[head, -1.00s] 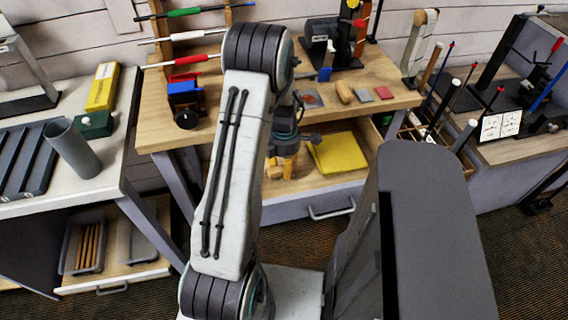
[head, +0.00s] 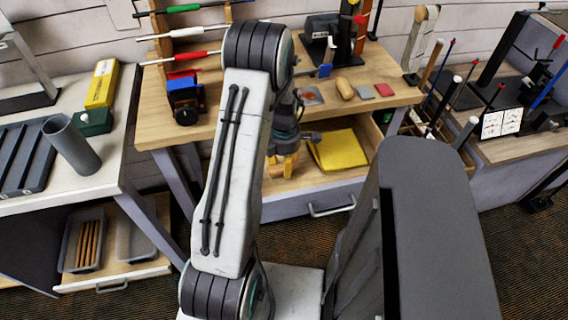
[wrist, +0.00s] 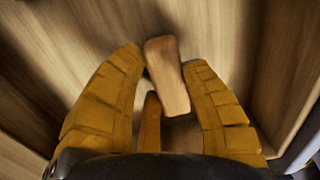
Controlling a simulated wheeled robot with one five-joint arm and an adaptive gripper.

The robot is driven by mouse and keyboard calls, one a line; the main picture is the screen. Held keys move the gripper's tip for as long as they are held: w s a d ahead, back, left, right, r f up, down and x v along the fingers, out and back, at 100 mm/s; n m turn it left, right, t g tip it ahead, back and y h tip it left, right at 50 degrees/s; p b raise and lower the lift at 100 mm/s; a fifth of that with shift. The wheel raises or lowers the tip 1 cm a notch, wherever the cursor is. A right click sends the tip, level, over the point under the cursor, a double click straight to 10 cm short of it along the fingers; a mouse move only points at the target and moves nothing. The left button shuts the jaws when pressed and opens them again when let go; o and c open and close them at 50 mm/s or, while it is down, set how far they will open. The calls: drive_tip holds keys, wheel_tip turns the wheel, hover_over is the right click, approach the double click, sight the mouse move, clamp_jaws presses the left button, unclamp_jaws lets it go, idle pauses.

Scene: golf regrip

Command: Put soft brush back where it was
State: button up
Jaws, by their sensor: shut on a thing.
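A tan wooden piece (wrist: 168,75), which I take to be the soft brush, stands tilted between the fingers of my gripper (wrist: 165,95) in the wrist view. My gripper is shut on it; no bristles show. In the head view my gripper (head: 283,165) hangs at the open drawer (head: 312,190) of the middle bench, left of a folded yellow cloth (head: 340,150). The brush cannot be made out there. In the wrist view, wood-grained surfaces and a pale edge lie around and below the fingers.
The middle bench top (head: 225,130) holds a tan oval block (head: 345,88), a grey pad (head: 365,92), a red pad (head: 384,90) and a red-blue clamp (head: 185,98). A grey tube (head: 72,147) stands on the left bench. Shafts stand upright at right.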

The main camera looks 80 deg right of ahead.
drive_tip(key=shift+f, duration=0.3)
drive_tip(key=o, duration=1.2)
wheel_tip(320, 180, up, 12)
drive_tip(key=shift+d, duration=0.1)
